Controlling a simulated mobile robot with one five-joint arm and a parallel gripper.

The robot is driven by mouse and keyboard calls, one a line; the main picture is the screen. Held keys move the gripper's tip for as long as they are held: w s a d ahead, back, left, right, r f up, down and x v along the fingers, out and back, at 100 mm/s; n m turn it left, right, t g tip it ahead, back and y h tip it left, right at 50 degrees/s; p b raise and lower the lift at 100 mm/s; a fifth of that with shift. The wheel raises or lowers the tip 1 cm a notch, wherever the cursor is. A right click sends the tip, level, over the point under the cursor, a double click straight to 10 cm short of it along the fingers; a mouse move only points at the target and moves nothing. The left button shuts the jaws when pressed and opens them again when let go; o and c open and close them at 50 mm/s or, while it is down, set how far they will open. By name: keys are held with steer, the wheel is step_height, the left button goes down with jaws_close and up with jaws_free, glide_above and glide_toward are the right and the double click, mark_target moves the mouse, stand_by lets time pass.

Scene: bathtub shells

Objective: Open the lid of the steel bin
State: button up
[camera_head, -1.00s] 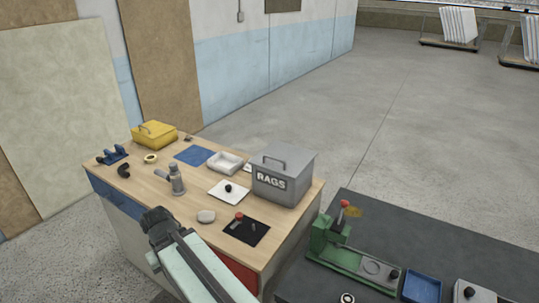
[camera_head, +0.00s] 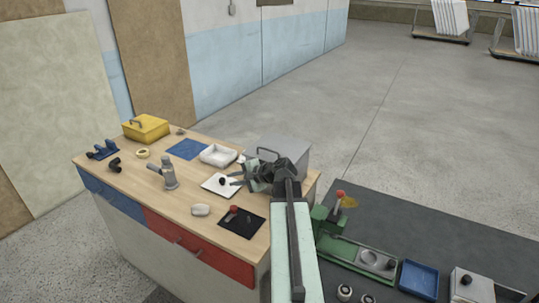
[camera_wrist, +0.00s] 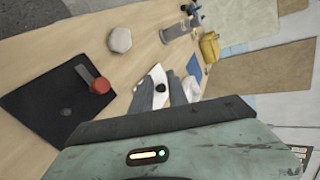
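The steel bin (camera_head: 296,149) is a grey box with a lid and a bar handle (camera_head: 268,153) on top. It stands at the right end of the wooden bench. Its lid looks closed. My gripper (camera_head: 234,174) is in front of the bin in the head view and hides most of its front face. Its fingers point left, away from the bin, over the bench top near a white plate. The fingers look spread apart with nothing between them. In the wrist view the fingers (camera_wrist: 177,90) show beyond the wrist body, and the bin is not visible.
The wooden bench (camera_head: 215,215) holds a yellow lidded box (camera_head: 146,127), a white tray (camera_head: 218,155), a white plate with a black knob (camera_head: 219,185), a black pad with a red-knobbed lever (camera_head: 241,219) and a grey fixture (camera_head: 168,175). A dark table (camera_head: 420,240) with a green device stands right.

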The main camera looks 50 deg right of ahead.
mark_target(270, 151)
steer(key=s+d+r+m+t+h, duration=0.1)
steer(key=s+d+r+m, duration=0.1)
steer(key=d, duration=0.4)
steer(key=s+d+r+m+t+h, duration=0.1)
steer(key=s+d+r+m+h, duration=0.1)
steer(key=d, duration=0.4)
steer(key=s+d+r+m+t+h, duration=0.1)
steer(key=s+d+r+m+t, duration=0.1)
steer(key=d, duration=0.4)
steer(key=shift+s+m+h, duration=0.3)
steer(key=shift+s+m, duration=0.4)
steer(key=shift+s, duration=0.3)
steer(key=b+x, duration=0.2)
steer(key=x, duration=0.6)
steer(key=shift+a, duration=0.15)
steer(key=shift+s, duration=0.1)
steer(key=shift+c, duration=0.3)
jaws_close()
